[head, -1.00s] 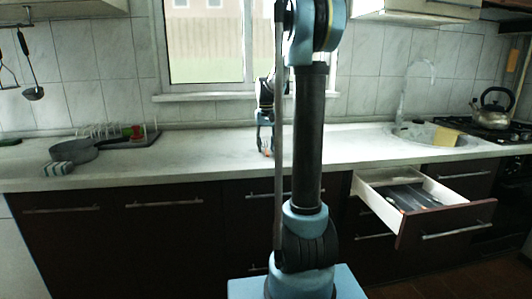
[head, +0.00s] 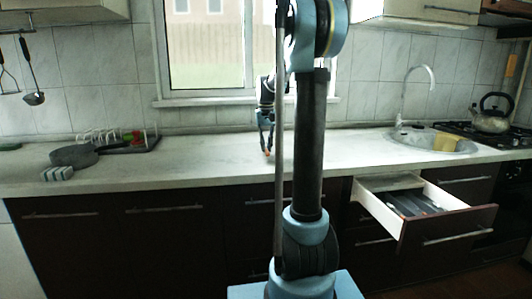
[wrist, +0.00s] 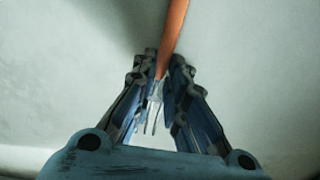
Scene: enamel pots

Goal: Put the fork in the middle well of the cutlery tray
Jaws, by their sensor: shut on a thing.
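My gripper (head: 267,143) is low over the counter, left of my arm column in the head view. In the wrist view, my gripper (wrist: 164,78) is shut on the fork (wrist: 174,37). The fork's orange-brown handle runs up past the fingertips. Its metal tines show between the fingers, pointing toward the palm. In the head view the fork is only a small orange spot (head: 268,154) at the fingertips. I cannot tell whether it still touches the counter. The grey cutlery tray (head: 413,203) lies in the open drawer at the right; its wells are too small to make out clearly.
The open drawer (head: 450,224) juts out below the counter at the right. A dark pan (head: 73,156), a striped sponge (head: 57,174) and a dish rack (head: 125,140) are at the left. The sink (head: 432,138) and kettle (head: 492,114) are at the right. The counter's middle is clear.

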